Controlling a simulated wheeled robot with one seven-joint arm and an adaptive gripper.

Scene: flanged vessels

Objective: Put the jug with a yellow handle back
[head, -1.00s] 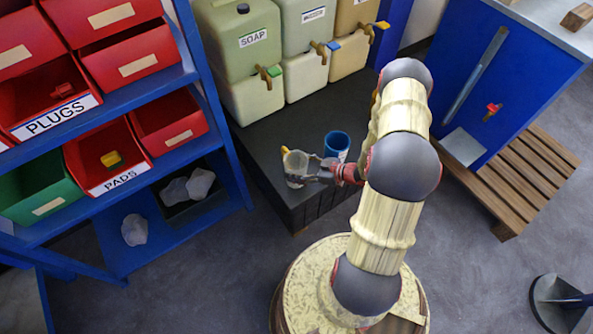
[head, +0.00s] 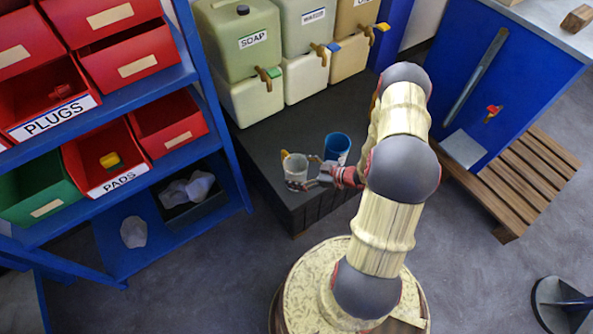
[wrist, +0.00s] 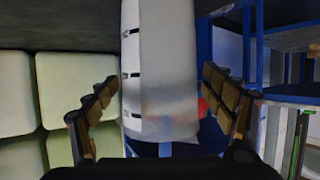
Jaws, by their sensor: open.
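The pale, translucent jug (head: 296,171) with a yellow handle (head: 285,153) stands upright near the front left of the dark platform (head: 262,150). In the wrist view the jug (wrist: 160,70) shows as a whitish cylinder with dark marks, between the fingers. My gripper (head: 313,177) is at the jug's right side in the head view. In the wrist view my gripper (wrist: 160,105) is open, with a gap between each finger and the jug. The jug's base is partly hidden by the gripper.
A blue jug (head: 337,146) stands close behind my gripper. Canisters with taps, one the SOAP canister (head: 240,50), line the platform's back. A blue shelf (head: 232,165) with red bins stands left. A wooden pallet (head: 525,180) lies right.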

